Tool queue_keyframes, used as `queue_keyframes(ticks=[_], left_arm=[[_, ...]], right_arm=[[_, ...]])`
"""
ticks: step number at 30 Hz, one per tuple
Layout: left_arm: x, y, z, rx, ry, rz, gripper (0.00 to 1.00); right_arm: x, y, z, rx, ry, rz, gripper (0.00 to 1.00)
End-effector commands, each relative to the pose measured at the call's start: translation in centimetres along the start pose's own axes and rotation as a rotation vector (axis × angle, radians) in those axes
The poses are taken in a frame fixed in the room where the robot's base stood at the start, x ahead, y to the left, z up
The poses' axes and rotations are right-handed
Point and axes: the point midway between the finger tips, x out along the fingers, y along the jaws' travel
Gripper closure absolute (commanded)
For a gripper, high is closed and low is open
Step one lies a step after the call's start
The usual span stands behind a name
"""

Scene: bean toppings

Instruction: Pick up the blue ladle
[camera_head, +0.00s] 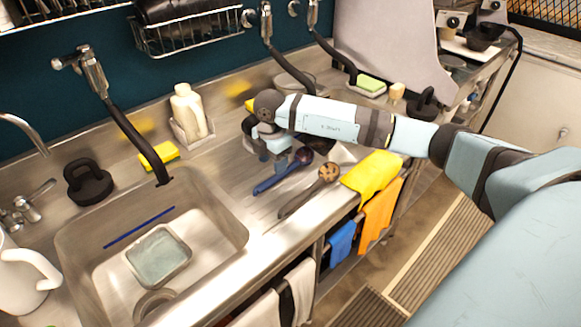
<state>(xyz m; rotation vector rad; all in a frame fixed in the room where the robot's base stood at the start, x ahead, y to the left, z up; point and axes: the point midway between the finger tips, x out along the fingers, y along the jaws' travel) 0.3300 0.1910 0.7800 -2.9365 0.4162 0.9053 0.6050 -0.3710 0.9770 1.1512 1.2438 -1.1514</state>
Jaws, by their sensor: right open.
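The blue ladle (283,175) lies on the steel counter to the right of the sink. Its handle points down and left, and its dark bowl end (303,156) points up and right. My right gripper (270,155) is over the counter just above and left of the ladle's bowl end, with its jaws open and pointing down. Whether a finger touches the ladle cannot be told. My right arm reaches in from the right side. My left gripper is not in view.
A brown ladle (316,186) lies just right of the blue one, near a yellow cloth (371,174). The sink (235,228) opens to the left. A soap bottle (188,110) stands behind, and black taps hang over the counter.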

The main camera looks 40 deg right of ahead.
Motion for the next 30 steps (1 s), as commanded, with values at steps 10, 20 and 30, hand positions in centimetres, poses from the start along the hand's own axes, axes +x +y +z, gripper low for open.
queue_keyframes(ticks=[10,20,30], left_arm=[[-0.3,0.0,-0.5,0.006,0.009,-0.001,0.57],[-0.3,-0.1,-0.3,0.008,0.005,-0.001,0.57],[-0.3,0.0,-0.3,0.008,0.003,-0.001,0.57]], right_arm=[[4.5,-0.7,0.3,-0.001,0.001,-0.002,0.45],[4.9,-0.7,0.3,-0.002,0.001,-0.001,0.56],[4.9,-0.7,0.3,-0.001,0.001,-0.001,1.00]])
